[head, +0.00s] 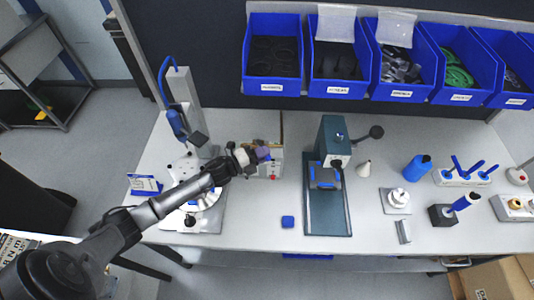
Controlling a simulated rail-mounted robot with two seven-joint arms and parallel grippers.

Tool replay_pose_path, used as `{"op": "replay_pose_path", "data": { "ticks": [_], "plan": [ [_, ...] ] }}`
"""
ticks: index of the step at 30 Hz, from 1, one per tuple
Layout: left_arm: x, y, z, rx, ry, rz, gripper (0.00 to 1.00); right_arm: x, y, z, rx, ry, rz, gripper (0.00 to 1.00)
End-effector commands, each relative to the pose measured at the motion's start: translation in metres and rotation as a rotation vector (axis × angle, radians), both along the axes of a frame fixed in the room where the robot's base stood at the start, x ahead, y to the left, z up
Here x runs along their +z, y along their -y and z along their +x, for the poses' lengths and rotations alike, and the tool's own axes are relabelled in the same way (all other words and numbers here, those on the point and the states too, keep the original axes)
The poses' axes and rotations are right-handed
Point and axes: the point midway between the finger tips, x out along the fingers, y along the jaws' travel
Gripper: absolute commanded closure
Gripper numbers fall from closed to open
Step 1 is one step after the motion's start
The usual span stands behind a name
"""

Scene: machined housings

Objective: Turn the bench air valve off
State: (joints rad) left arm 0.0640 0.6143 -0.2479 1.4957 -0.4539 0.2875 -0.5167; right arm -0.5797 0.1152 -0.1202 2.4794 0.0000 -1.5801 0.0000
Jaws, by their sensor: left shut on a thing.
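The bench air valve appears to be the small panel (274,172) on the bench, left of the green press, with brass-coloured fittings and a red spot on its front. My left gripper (262,153) is at the panel's upper left and is shut on a small part there, seemingly the valve's handle. The fingers hide most of that part, so its angle cannot be told. My right gripper is not in view.
A green arbor press (333,145) stands right of the panel. A white stand with a blue hose (185,110) is at the left. Blue bins (272,86) hang along the back.

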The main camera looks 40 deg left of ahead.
Motion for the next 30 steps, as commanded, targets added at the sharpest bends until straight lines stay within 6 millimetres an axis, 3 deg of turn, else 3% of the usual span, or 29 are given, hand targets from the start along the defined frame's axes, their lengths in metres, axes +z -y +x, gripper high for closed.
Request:
{"op": "replay_pose_path", "data": {
  "ticks": [9,10,17,25,30],
  "plan": [
    [0.000,0.000,0.000,-0.001,0.000,0.000,1.00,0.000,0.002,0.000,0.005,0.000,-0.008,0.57],
    [0.000,0.000,0.000,-0.001,0.000,0.000,0.80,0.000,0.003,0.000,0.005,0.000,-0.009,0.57],
    [0.000,0.000,0.000,0.000,0.000,0.000,0.58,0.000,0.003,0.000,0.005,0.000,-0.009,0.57],
    [0.001,0.000,0.000,0.000,0.000,0.001,0.57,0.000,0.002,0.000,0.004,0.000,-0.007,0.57],
    [0.016,0.000,0.000,-0.002,0.003,0.003,0.57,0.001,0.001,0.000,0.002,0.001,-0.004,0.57]
  ]
}}
